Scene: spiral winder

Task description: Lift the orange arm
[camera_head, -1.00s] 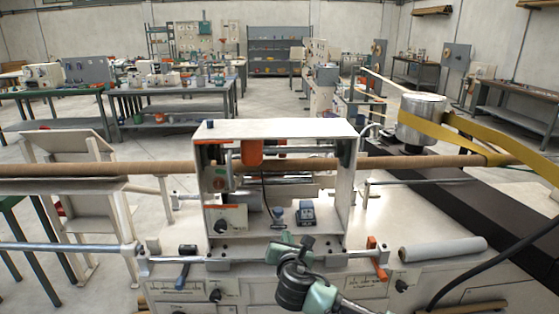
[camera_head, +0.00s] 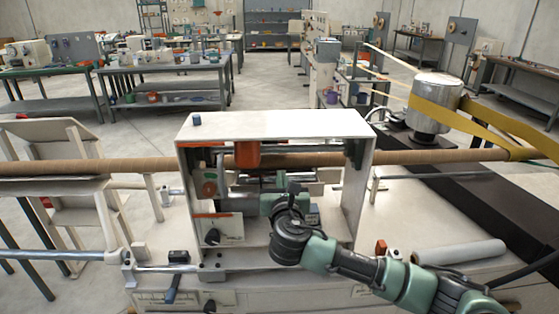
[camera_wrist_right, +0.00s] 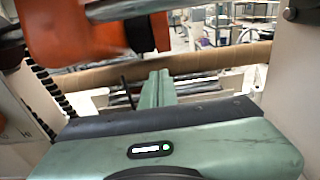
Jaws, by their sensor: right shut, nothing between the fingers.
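The orange arm (camera_head: 246,154) hangs under the top of the white box frame on the winder, near the brown tube. It looks large at the upper left of the right wrist view (camera_wrist_right: 85,38), with a metal rod across it. My right gripper (camera_wrist_right: 160,78) is shut and empty, its green fingers pointing into the frame towards the brown tube. The fingers are below and to the right of the orange arm, apart from it. In the head view my right gripper (camera_head: 268,203) is inside the frame, partly hidden by its wrist. My left gripper is out of view.
The white box frame (camera_head: 280,124) closes in around the gripper with a top and side walls. The brown tube (camera_head: 110,165) runs across behind. A grey roll (camera_head: 460,252) lies on the right of the bench. A metal drum with yellow belt (camera_head: 434,103) stands at the right.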

